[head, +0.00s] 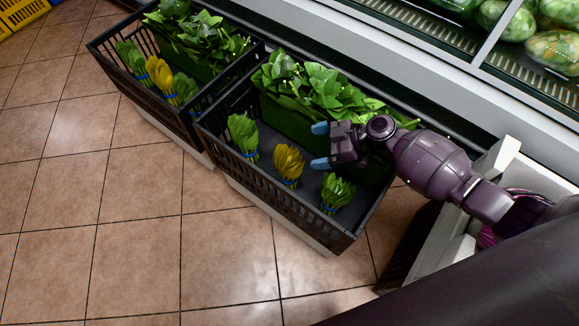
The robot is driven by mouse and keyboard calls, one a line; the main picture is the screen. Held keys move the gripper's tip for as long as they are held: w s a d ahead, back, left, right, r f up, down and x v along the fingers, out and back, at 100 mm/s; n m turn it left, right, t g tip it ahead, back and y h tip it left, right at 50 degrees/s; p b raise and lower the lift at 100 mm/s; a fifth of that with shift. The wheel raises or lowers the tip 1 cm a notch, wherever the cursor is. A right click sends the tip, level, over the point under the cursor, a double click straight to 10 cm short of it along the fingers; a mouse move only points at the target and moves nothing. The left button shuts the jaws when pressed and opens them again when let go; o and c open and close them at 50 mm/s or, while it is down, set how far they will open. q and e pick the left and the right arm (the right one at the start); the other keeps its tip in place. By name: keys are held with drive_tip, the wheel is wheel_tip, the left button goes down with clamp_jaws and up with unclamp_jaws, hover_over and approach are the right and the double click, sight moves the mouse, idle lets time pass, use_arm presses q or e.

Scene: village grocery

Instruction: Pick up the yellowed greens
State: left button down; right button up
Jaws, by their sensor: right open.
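A yellowed bunch of greens (289,164) with a blue band stands in the right black crate (318,228), between two green bunches, one to its left (243,134) and one to its right (337,190). My right gripper (321,146) is open and empty over the right crate. Its blue-tipped fingers point left, up and to the right of the yellowed bunch and apart from it. My left gripper is not in view.
Leafy greens fill a green box (286,121) at the back of the right crate, with a similar one in the left crate. A refrigerated case (480,60) borders the back. Tiled floor (140,230) in front is clear.

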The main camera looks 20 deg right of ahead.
sight(293, 151)
drive_tip(key=shift+b+x, duration=0.6)
drive_tip(key=shift+x, duration=3.1)
drive_tip(key=shift+a+r, duration=0.1)
drive_tip(key=shift+r, duration=0.1)
drive_tip(key=c, duration=1.1)
drive_tip(key=shift+c, duration=0.7)
drive_tip(key=shift+r, duration=0.15)
